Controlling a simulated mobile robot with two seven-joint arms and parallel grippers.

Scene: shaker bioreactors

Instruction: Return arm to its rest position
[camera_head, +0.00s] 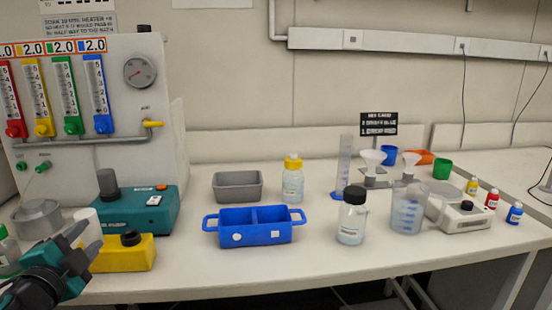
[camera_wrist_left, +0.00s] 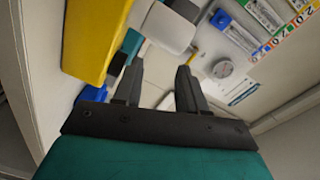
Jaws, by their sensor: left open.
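My left gripper (camera_head: 78,245) is at the lower left of the head view, over the front left part of the bench, beside the yellow device (camera_head: 124,254). Its two dark fingers also show in the left wrist view (camera_wrist_left: 157,85), apart with nothing between them. In that view the yellow device (camera_wrist_left: 95,35) lies at the upper left, close to the fingers. My right gripper is not in either view.
A teal device (camera_head: 145,212) and the flowmeter panel (camera_head: 90,95) stand behind the gripper. A blue two-part tray (camera_head: 254,239), a black-capped bottle (camera_head: 352,216) and a beaker (camera_head: 407,210) stand to the right. The bench's front edge (camera_head: 260,293) is clear.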

